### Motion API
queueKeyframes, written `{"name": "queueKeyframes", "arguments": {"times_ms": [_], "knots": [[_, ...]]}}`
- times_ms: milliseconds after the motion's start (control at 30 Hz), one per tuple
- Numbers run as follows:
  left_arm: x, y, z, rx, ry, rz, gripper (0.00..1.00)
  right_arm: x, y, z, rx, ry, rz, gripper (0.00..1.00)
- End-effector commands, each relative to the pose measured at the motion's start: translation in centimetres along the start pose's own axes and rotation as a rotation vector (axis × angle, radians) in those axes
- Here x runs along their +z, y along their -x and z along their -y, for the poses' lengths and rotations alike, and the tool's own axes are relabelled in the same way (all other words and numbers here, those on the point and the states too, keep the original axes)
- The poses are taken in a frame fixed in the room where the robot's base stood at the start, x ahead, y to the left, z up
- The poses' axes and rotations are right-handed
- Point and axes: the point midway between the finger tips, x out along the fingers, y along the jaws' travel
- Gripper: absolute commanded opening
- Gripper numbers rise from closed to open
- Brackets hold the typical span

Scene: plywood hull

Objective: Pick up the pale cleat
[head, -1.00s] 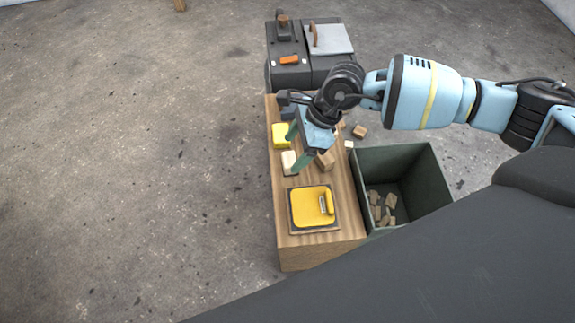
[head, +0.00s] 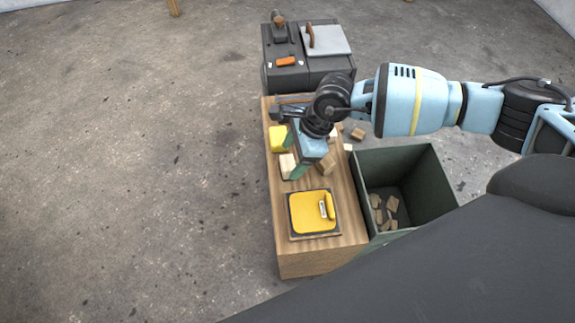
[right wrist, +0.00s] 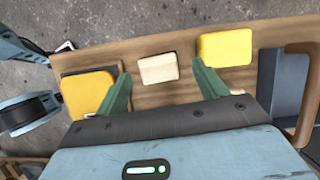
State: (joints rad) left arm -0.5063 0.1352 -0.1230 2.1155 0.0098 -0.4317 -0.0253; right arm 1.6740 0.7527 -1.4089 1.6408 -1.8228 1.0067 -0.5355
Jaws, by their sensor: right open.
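The pale cleat (head: 287,167) is a small cream block lying on the wooden bench top, near its left edge, between a yellow block and a yellow pad. In the right wrist view the cleat (right wrist: 158,68) lies at the upper middle, in the gap between my fingers. My right gripper (head: 293,154) is open, its green fingers over the bench beside the cleat. In the right wrist view the open right gripper (right wrist: 161,75) holds nothing, and I see no contact with the cleat. My left gripper is not in view.
The yellow block (head: 278,139) and the yellow pad (head: 307,212) sit on the bench (head: 310,262). A dark green bin (head: 408,212) with wooden offcuts is at the right. A grey case (head: 300,77) stands behind.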

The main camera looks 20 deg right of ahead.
Motion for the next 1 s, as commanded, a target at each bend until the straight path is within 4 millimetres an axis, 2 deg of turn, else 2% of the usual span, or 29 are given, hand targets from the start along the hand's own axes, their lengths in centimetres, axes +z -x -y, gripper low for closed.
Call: {"name": "queueKeyframes", "arguments": {"times_ms": [100,200,467,833,1000], "knots": [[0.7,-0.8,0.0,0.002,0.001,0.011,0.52,-0.1,-2.2,-0.3,0.005,0.0,0.0,0.71],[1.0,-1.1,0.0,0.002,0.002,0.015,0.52,-0.1,-3.3,-0.2,0.003,-0.001,0.001,0.71],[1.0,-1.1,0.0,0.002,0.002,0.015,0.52,-0.1,-3.4,-0.2,0.001,-0.001,0.001,0.71],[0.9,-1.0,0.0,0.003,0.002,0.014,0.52,-0.1,-3.4,-0.2,0.001,-0.001,0.001,0.23],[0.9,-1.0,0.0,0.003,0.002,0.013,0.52,-0.1,-3.4,-0.2,0.001,-0.001,0.001,0.23]]}}
